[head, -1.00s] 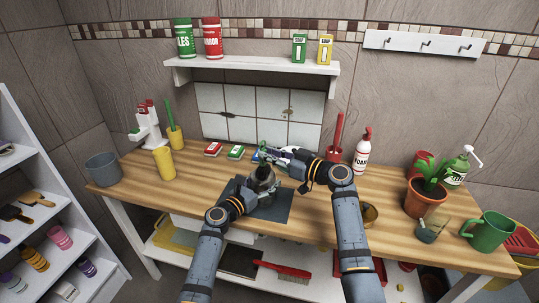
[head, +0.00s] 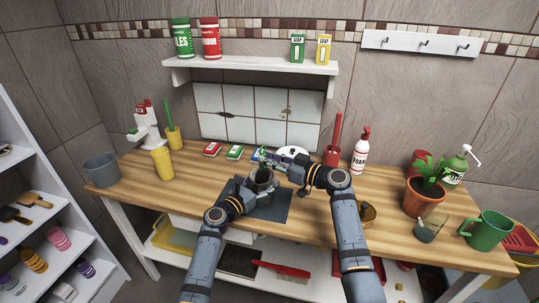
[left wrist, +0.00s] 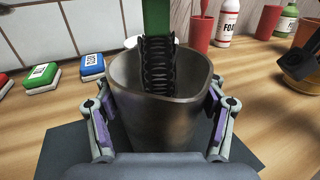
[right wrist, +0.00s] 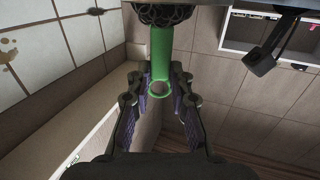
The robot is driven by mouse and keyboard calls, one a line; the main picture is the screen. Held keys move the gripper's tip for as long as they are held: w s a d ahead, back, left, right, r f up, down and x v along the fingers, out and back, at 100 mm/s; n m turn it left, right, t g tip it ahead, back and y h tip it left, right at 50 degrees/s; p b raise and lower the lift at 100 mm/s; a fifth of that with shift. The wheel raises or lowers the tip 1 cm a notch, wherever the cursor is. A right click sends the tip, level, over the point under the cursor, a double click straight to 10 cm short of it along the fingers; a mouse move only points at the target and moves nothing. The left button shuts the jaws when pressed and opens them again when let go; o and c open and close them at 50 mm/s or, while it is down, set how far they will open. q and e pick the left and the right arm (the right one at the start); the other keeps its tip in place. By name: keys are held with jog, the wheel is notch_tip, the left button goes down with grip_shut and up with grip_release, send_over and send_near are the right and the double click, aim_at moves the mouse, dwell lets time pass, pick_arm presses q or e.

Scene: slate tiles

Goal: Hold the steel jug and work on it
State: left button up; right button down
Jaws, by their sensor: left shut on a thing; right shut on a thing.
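The steel jug (left wrist: 160,125) stands upright over the dark mat, its open mouth up. In the head view the jug (head: 263,180) is partly hidden by my grippers. My left gripper (head: 249,187) is shut on the jug, one finger on each side of its wall. A bottle brush with a green handle (right wrist: 161,55) and black bristles (left wrist: 160,65) points down into the jug's mouth. My right gripper (head: 279,161) is shut on the green handle above the jug. The lower end of the bristles is hidden inside the jug.
The dark mat (head: 272,207) lies on the wooden worktop (head: 205,180). Red, green and blue boxes lie behind the jug. A red cup (head: 331,157) and a foam bottle (head: 361,152) stand to the right, a yellow cup (head: 163,162) to the left. The front left worktop is clear.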

jog(key=shift+w+d+f, duration=0.1)
jog(key=shift+f, duration=0.4)
jog(key=shift+r, duration=0.1)
notch_tip(320, 180, up, 3)
dwell(0.6)
notch_tip(320, 180, down, 3)
jog(key=shift+f, duration=0.1)
dwell(0.4)
